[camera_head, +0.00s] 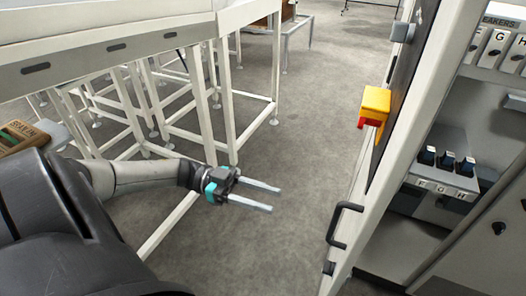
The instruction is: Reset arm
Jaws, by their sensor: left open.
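My left gripper (262,196) reaches in from the left on my light grey arm. It is open, with its two pale fingers apart and pointing right. Nothing is between the fingers. It hangs over the grey floor (290,245), between the white frame at the left and the cabinet at the right, and touches neither. My right gripper does not show.
A white conveyor frame (228,110) stands at the left. At the right, a cabinet door stands open with a black handle (342,225) and a yellow and red switch (374,105). Labelled breakers (447,160) sit inside the cabinet. The floor between is clear.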

